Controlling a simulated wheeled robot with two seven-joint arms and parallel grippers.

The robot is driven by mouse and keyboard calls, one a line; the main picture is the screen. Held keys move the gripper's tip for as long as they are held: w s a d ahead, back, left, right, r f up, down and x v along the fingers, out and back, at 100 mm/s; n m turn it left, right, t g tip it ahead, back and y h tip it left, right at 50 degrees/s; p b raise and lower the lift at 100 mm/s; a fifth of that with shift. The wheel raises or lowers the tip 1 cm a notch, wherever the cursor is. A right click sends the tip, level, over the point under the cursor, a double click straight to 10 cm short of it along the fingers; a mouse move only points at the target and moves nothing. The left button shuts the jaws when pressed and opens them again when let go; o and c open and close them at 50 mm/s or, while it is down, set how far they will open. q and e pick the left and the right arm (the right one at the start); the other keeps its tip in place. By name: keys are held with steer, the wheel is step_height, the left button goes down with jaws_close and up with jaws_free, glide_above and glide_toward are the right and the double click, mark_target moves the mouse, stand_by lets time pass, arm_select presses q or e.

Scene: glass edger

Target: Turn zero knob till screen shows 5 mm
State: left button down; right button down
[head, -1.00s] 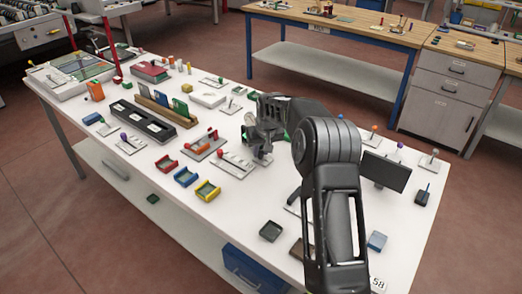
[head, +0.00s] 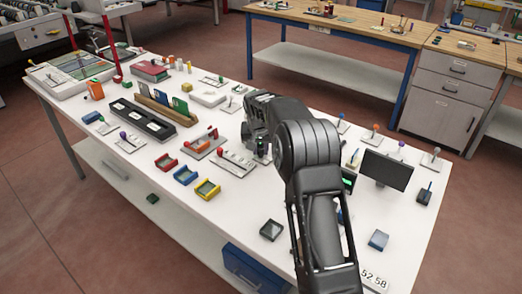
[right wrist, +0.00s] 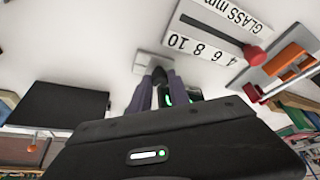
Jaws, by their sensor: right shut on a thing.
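My right gripper (right wrist: 163,92) is shut on a dark knob (right wrist: 160,75) that stands on a small light-grey plate (right wrist: 152,57) in the right wrist view. I take it to be the zero knob; no label on it can be read. In the head view my right gripper (head: 259,152) is beside the glass thickness slider, and the arm hides the knob. A small screen with green characters (head: 348,182) shows partly behind my forearm; its reading is too small to tell. My left gripper is not in view.
The glass slider plate (right wrist: 210,35) with its red knob (right wrist: 253,54) lies close to the gripper. A dark monitor (head: 386,170) stands right of my arm. Red, blue and yellow trays (head: 207,190) lie to the left. The front middle of the white table (head: 225,225) is clear.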

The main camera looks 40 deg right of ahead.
steer(key=shift+m+h, duration=0.3)
steer(key=shift+m, duration=0.5)
steer(key=shift+g, duration=0.3)
steer(key=c, duration=1.2)
jaws_free()
steer(key=shift+c, duration=0.2)
steer(key=b+v, duration=0.1)
steer(key=v, duration=0.6)
steer(key=shift+a+r+b, duration=0.2)
steer(key=shift+r+b, duration=0.1)
steer(key=shift+r, duration=0.05)
steer(key=shift+s, duration=0.1)
